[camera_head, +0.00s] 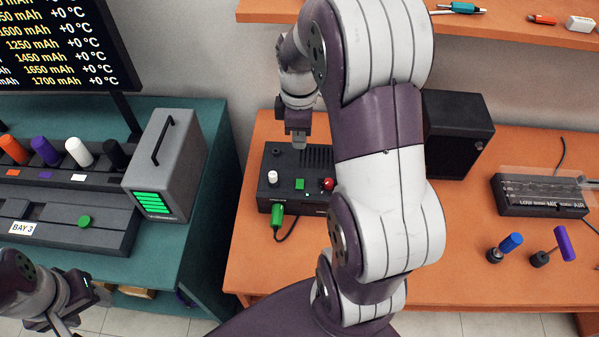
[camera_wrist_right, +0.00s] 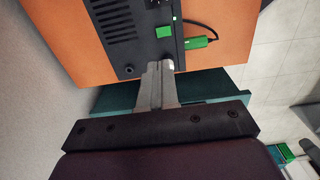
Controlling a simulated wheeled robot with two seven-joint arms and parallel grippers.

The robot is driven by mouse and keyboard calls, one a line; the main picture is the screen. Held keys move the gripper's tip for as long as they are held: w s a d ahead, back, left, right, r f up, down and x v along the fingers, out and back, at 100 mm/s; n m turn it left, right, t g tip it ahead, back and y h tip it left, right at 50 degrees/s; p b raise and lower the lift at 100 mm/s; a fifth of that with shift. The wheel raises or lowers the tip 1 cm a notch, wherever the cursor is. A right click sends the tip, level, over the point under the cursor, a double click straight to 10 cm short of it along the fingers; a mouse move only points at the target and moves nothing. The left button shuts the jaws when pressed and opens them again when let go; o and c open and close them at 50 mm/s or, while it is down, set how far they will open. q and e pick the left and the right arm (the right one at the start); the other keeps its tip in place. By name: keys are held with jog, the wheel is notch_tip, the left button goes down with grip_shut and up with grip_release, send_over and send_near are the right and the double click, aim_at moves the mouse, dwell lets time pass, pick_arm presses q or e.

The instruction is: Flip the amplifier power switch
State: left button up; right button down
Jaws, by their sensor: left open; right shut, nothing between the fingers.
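The amplifier appears to be the black box (camera_head: 312,160) on the orange bench. Its front holds a white knob (camera_head: 273,177), a green square switch (camera_head: 299,184) and a red knob (camera_head: 328,184). My right gripper (camera_head: 299,143) is shut and empty over the back part of the box. In the right wrist view the shut fingers (camera_wrist_right: 160,66) point at the box, near its white knob; the green switch (camera_wrist_right: 164,31) lies beyond the tips. I cannot tell whether they touch the box. My left gripper (camera_head: 75,312) is open at lower left, away from the box. My right arm hides the box's right end.
A green plug (camera_head: 277,215) with a cable sticks out of the box's front. A black speaker-like box (camera_head: 456,135) stands behind my right arm. A grey unit (camera_head: 166,165) stands on the teal bench at left. A shelf (camera_head: 510,27) overhangs the back.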

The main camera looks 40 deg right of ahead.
aim_at(301, 182)
notch_tip(301, 182, down, 14)
jog(key=shift+s+d+r, duration=0.1)
jog(key=shift+r, duration=0.1)
dwell(0.4)
